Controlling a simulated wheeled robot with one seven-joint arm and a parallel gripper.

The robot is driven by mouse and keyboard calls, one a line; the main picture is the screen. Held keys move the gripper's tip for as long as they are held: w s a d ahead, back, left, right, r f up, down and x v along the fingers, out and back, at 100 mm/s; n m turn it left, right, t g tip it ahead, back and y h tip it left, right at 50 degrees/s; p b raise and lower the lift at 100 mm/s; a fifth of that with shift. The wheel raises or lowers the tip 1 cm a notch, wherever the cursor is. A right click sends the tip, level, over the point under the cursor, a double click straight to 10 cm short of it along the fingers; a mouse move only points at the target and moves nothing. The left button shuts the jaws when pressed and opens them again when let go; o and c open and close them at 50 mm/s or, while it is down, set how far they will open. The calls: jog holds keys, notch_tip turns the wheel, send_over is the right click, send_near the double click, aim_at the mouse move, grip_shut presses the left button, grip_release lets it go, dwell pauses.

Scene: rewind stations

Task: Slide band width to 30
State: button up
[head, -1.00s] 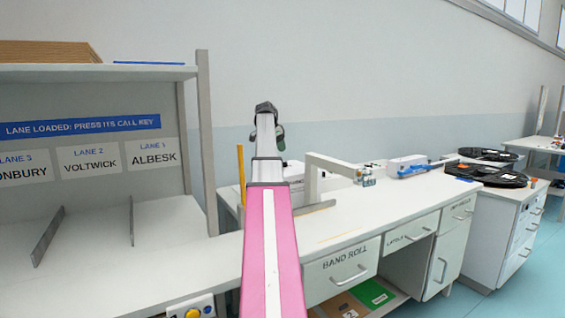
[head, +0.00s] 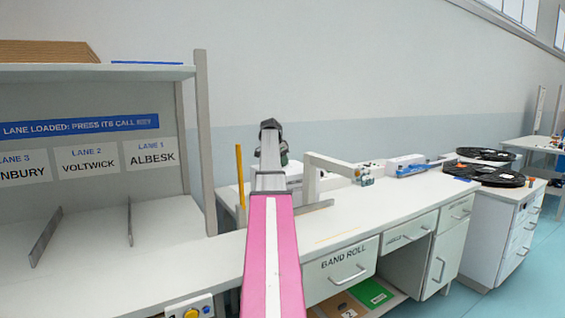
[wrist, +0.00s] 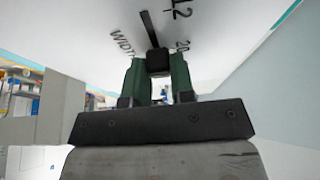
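In the wrist view a black slider knob (wrist: 158,62) sits on a white panel (wrist: 95,30) at the near end of a dark slot (wrist: 149,29). The word WIDTH is printed left of the slot, and marks that look like 12 and 20 stand to its right. No 30 mark is readable. My gripper (wrist: 157,72) has its two green fingers on either side of the knob, which fills the gap at the tips. In the head view my gripper (head: 283,155) is mostly hidden behind my pink arm, beside the white device on the bench.
The bench (head: 400,205) runs rightward, with a BAND ROLL drawer (head: 340,272) in front. A grey angled arm (head: 338,167) stands on it right of my gripper. A yellow post (head: 240,175) and a lane shelf (head: 100,68) stand left. Black reels (head: 497,176) lie at right.

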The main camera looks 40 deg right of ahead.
aim_at(293, 165)
grip_shut()
jog(key=shift+s+d, duration=0.2)
jog(key=shift+d, duration=2.1)
jog(key=o, duration=0.7)
grip_release()
jog(key=shift+d, duration=0.1)
jog(key=shift+o, duration=0.2)
jog(key=v, duration=1.1)
